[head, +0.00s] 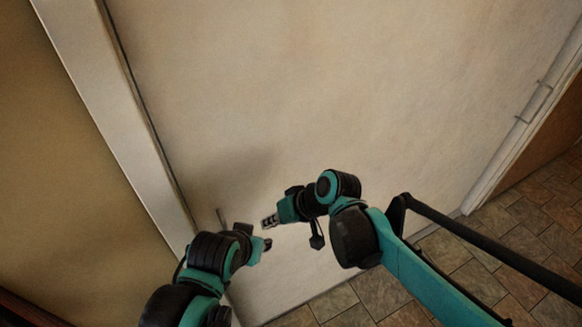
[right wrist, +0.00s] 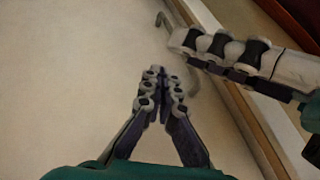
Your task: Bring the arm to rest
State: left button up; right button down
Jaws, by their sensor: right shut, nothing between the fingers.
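My right arm comes in from the right in the head view, and its gripper (head: 269,221) points left in front of a pale door. In the right wrist view the right gripper (right wrist: 161,82) has its fingertips together with nothing between them. My left arm comes in from the bottom left, and its gripper (head: 264,246) is just below the right one in the picture. Part of the left gripper (right wrist: 225,50) also shows at the upper right of the wrist view. Whether its fingers are apart is unclear. The two grippers appear close but not touching.
The pale door (head: 350,90) fills most of the head view. A thin metal handle (head: 222,217) stands out near its left edge, close to both grippers. A light door frame (head: 115,130) runs along the left. Tiled floor (head: 510,225) shows at the lower right.

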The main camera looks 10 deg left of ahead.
jog(key=s+d+f+m+t+h+b, duration=0.1)
jog(key=d+f+m+t+h+b, duration=0.1)
jog(key=d, duration=0.9)
jog(key=s+d+f+m+t+h+b, duration=0.2)
jog(key=d+f+b, duration=0.3)
jog(key=d, duration=0.6)
jog(key=s+d+f+m+t+h+b, duration=0.1)
jog(key=s+d+f+m+h+b, duration=0.1)
jog(key=d, duration=0.9)
notch_tip(320, 180, down, 3)
jog(key=shift+d+r+m+t+h+b, duration=0.1)
jog(key=shift+d+m+t+h+b, duration=0.4)
jog(key=shift+b, duration=0.4)
jog(key=shift+s+a, duration=0.1)
jog(key=shift+a, duration=0.1)
